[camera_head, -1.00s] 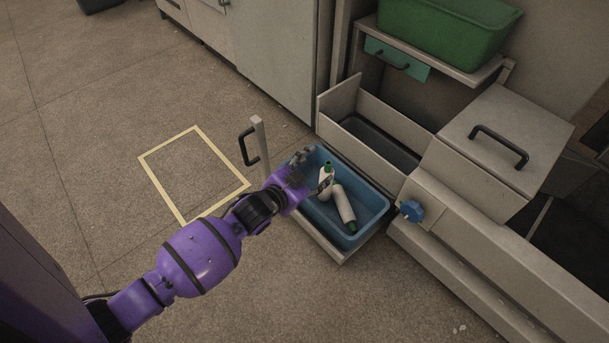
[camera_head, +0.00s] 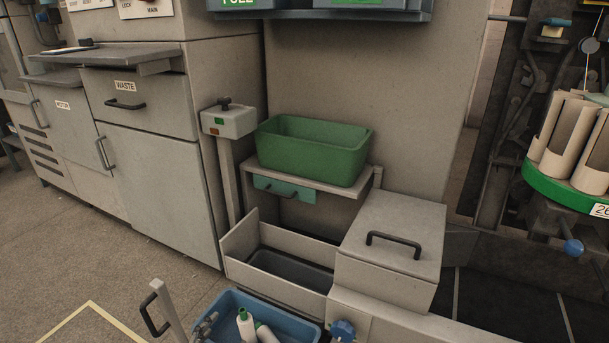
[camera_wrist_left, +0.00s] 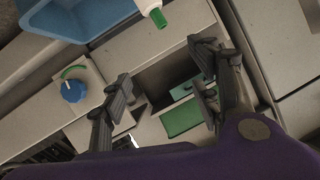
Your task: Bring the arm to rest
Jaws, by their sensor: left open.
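My left gripper (camera_head: 206,326) shows only in part at the bottom of the head view, at the left side of the blue bin (camera_head: 290,323). In the left wrist view my left gripper (camera_wrist_left: 163,82) has its two dark fingers spread wide, with nothing between them. Two white tubes with green tips lie in the bin, and one tube (camera_head: 246,325) leans near the gripper. In the wrist view a green-tipped tube (camera_wrist_left: 155,12) and the blue bin (camera_wrist_left: 68,18) are beyond the fingers. The rest of my left arm is out of the head view. My right gripper is not in view.
A black-handled post (camera_head: 168,308) stands left of the bin. A blue knob (camera_head: 343,330) sits at its right. Behind are an open grey trough (camera_head: 235,275), a lidded box (camera_head: 395,220) and a green tub (camera_head: 340,165) on a shelf. Floor at left is open.

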